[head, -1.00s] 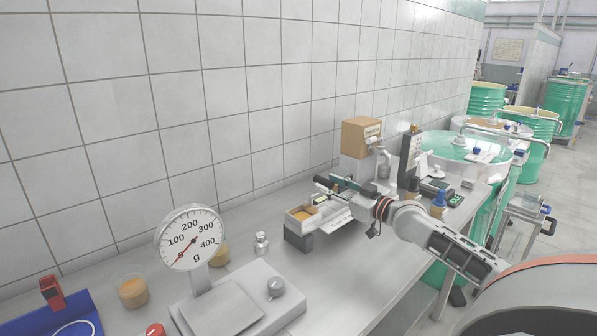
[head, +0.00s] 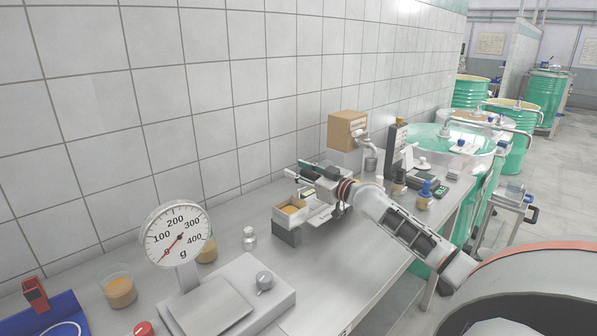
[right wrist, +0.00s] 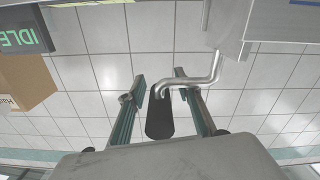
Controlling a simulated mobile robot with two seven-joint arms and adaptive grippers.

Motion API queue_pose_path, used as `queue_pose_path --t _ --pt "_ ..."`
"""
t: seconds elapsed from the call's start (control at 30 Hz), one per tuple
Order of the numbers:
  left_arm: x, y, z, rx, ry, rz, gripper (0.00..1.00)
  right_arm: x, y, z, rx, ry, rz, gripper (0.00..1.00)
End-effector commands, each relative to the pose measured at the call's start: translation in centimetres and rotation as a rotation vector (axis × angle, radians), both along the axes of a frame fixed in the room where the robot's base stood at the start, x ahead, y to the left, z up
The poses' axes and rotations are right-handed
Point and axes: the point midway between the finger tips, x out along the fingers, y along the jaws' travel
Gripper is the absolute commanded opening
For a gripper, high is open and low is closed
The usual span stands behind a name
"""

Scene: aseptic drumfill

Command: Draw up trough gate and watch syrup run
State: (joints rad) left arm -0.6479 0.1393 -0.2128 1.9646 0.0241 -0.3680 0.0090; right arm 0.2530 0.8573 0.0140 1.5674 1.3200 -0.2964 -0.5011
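A small white trough (head: 279,215) holding amber syrup (head: 291,209) sits on a grey block in the head view. My right gripper (head: 306,172) is just behind and above it, near the wall. In the right wrist view its two fingers (right wrist: 160,78) are spread apart, one on each side of a black grip (right wrist: 158,116) on a bent metal rod (right wrist: 208,78). I see narrow gaps between fingers and grip, and cannot tell if they touch. The gate itself is not clearly visible; the gripper and wrist cover that area. My left gripper is not in view.
A dial scale (head: 178,236) stands at the front left, with cups of amber liquid (head: 119,288) beside it. A small metal weight (head: 249,239) is left of the trough. A cardboard box (head: 346,130) and bottles stand behind my right arm.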

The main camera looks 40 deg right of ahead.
Motion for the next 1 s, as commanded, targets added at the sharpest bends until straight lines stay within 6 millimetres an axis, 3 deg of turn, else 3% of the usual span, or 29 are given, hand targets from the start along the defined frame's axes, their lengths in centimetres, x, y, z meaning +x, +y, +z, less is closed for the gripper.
queue_pose_path --t 0.27,0.3,0.43,0.67,1.0 --pt "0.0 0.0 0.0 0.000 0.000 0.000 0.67 0.1 0.0 0.0 0.000 0.000 0.000 0.34" --pt "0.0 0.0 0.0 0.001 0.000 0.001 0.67 0.1 0.0 0.0 0.000 0.000 0.000 0.31" --pt "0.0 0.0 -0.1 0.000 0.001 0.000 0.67 0.1 0.0 0.0 0.000 0.000 0.000 0.00" --pt "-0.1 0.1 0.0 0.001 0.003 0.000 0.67 0.1 0.0 0.4 -0.001 -0.001 0.000 0.00" --pt "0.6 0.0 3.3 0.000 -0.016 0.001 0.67 0.1 0.0 4.2 -0.002 -0.003 0.001 0.00"
